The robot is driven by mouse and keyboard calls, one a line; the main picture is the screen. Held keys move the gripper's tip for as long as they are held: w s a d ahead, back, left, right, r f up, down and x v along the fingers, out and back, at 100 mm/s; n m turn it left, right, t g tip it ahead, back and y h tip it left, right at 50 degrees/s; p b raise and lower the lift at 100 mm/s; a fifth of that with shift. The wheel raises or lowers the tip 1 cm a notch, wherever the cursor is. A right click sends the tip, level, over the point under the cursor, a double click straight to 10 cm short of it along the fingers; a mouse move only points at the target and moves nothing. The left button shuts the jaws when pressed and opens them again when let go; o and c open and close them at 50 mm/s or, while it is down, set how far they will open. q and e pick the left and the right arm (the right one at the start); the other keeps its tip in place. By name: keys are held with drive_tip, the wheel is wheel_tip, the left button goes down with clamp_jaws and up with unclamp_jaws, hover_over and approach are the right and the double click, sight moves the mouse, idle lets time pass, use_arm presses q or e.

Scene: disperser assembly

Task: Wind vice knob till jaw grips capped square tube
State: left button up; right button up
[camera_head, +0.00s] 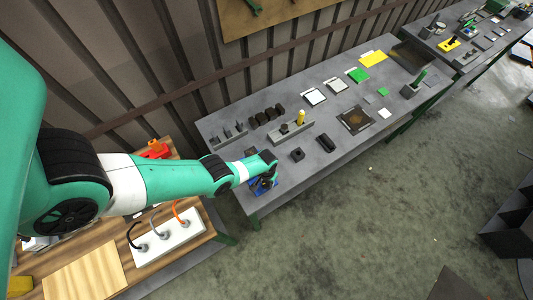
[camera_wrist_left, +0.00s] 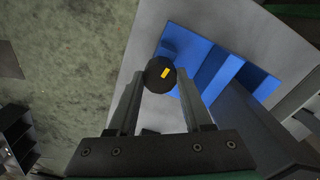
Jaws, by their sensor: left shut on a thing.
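The blue vice (camera_head: 259,188) sits at the near left corner of the grey bench, mostly covered by my left gripper (camera_head: 267,178). In the left wrist view, the blue vice (camera_wrist_left: 205,62) lies beyond the fingers. A round black knob (camera_wrist_left: 160,75) with a yellow mark sits between the fingertips of my left gripper (camera_wrist_left: 158,82), which is shut on it. I cannot clearly make out the capped square tube, nor whether the jaw touches it. My right gripper is not in view.
A wooden table with a white cable block (camera_head: 168,238) stands at left. Open floor lies in front.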

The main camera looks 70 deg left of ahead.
use_arm(q)
clamp_jaws()
drive_tip(key=shift+m, duration=0.6)
drive_tip(key=o, duration=1.2)
unclamp_jaws()
drive_tip(key=shift+c, duration=0.2)
drive_tip(key=shift+r, duration=0.1)
